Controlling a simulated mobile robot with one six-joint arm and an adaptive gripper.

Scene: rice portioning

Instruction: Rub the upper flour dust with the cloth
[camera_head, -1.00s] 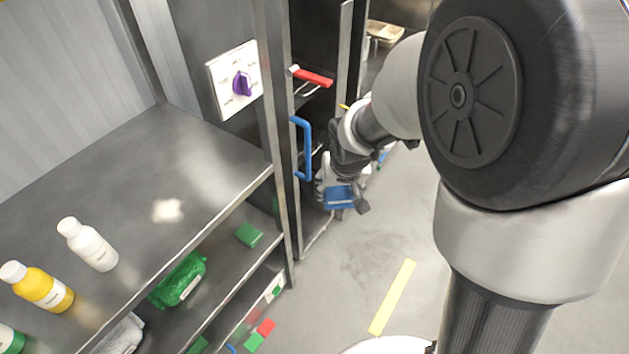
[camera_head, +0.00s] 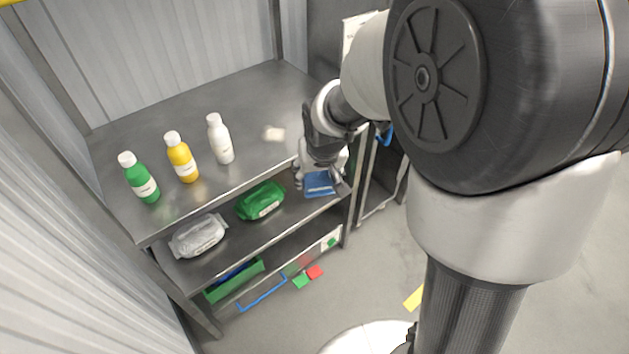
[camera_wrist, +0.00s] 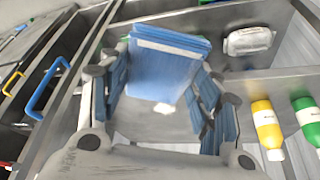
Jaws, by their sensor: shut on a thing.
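The flour dust (camera_head: 274,133) is a small pale patch on the upper steel shelf, right of the white bottle. My gripper (camera_head: 322,180) is shut on the blue cloth (camera_head: 319,186), in front of the shelf unit's right end. The cloth also fills the middle of the wrist view (camera_wrist: 165,65), between the fingers. A small white patch shows at the cloth's edge in the wrist view; I cannot tell whether it is the dust.
Green (camera_head: 140,180), yellow (camera_head: 181,160) and white (camera_head: 220,142) bottles stand on the upper shelf (camera_head: 170,113). A grey pack (camera_head: 198,236) and a green pack (camera_head: 261,201) lie on the shelf below. Red and green pieces lie near the floor. A blue handle (camera_wrist: 47,88) is at left in the wrist view.

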